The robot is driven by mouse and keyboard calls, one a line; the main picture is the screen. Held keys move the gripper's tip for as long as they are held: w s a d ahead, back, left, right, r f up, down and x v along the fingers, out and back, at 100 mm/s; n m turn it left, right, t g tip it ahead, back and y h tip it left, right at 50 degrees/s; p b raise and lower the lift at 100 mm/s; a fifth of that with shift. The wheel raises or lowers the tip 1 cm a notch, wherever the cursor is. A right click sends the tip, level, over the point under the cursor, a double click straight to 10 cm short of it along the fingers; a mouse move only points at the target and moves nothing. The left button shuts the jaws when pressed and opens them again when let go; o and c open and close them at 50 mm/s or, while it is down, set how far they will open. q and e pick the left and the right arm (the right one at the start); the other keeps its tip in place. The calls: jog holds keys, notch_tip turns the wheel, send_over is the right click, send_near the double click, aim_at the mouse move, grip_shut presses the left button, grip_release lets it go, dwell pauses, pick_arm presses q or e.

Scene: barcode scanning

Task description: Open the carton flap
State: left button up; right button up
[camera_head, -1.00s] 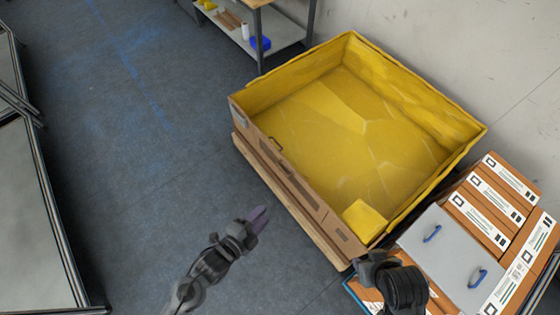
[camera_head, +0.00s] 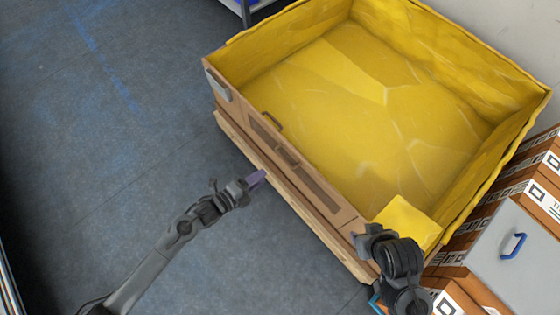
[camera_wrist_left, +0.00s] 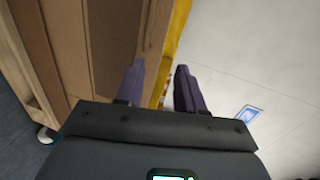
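The large carton (camera_head: 213,92) has brown cardboard walls, a yellow lining, and stands on a wooden pallet (camera_head: 300,208). Its near wall carries a cut panel that looks like the flap (camera_head: 318,192), with dark handle shapes (camera_head: 272,122) near the top edge. My left gripper (camera_head: 258,178) has purple fingers and is in front of the near wall, apparently apart from it. In the left wrist view the left gripper (camera_wrist_left: 160,82) is open and empty, with cardboard (camera_wrist_left: 60,45) behind and left of the fingers. My right gripper (camera_head: 362,243) is by the carton's near right corner; its fingertips are unclear.
A small yellow block-like piece (camera_head: 408,220) sits in the carton's near right corner. Brown labelled boxes (camera_head: 545,190) and a grey panel with a blue handle (camera_head: 512,248) stand close on the right. Open floor (camera_head: 110,150) lies to the left.

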pick_arm(q)
notch_tip(320, 180, down, 3)
jog(key=b, duration=0.8)
send_near(292, 159)
jog(key=w+d+r, duration=0.2)
jog(key=w+d, duration=0.1)
jog(key=w, duration=0.1)
jog(key=shift+s+d, duration=0.1)
jog(key=shift+s, duration=0.1)
pick_arm(e)
notch_tip(292, 159, down, 10)
jog(key=shift+s+r, duration=0.15)
jog(key=shift+s, duration=0.3)
pick_arm(q)
jog(key=shift+c, duration=0.5)
pick_arm(e)
jog(key=shift+d, duration=0.1)
pick_arm(q)
grip_shut()
